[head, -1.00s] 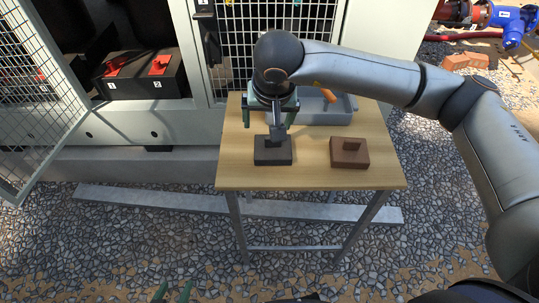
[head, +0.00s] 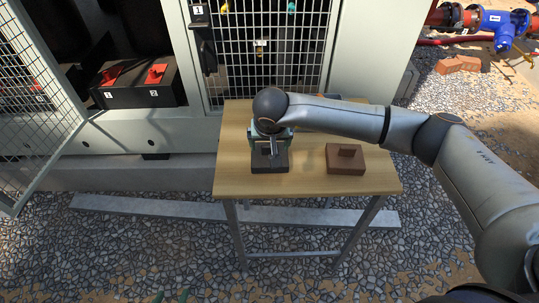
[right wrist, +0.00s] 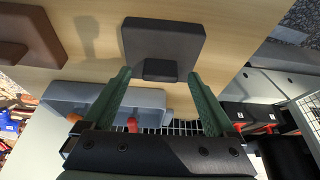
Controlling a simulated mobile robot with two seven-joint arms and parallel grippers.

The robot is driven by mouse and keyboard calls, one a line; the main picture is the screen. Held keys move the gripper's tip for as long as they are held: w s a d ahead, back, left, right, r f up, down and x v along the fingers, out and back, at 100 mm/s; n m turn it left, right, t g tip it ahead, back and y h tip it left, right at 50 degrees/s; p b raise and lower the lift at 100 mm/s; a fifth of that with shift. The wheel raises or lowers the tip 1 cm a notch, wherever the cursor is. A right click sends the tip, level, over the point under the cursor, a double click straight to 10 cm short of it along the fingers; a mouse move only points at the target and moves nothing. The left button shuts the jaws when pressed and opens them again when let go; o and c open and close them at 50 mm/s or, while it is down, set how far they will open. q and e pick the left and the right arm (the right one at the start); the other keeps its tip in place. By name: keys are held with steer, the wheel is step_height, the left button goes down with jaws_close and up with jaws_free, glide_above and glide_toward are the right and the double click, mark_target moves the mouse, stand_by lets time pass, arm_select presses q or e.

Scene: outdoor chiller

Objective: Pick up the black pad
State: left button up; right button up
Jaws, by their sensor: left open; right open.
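The black pad (head: 270,167), a dark square block with a small raised grip, lies on the wooden table (head: 240,180). It also shows in the right wrist view (right wrist: 163,38), its raised grip towards my fingers. My right gripper (head: 270,150) is low over the pad, pointing down. In the right wrist view the open green fingers (right wrist: 159,76) have their tips on either side of the raised grip, with gaps and nothing held. My left gripper (head: 171,297) shows only as green fingertips at the bottom edge of the head view, apart and empty.
A brown pad (head: 346,160) of similar shape lies to the right on the table. A grey tray (right wrist: 150,98) with orange- and red-handled items is mostly hidden behind my arm in the head view. A cabinet with mesh doors (head: 232,60) stands behind the table.

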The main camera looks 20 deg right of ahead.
steer(key=shift+w+f, duration=0.1)
steer(key=shift+f, duration=0.25)
steer(key=shift+c, duration=0.3)
jaws_close()
steer(key=shift+r, duration=0.1)
stand_by(0.4)
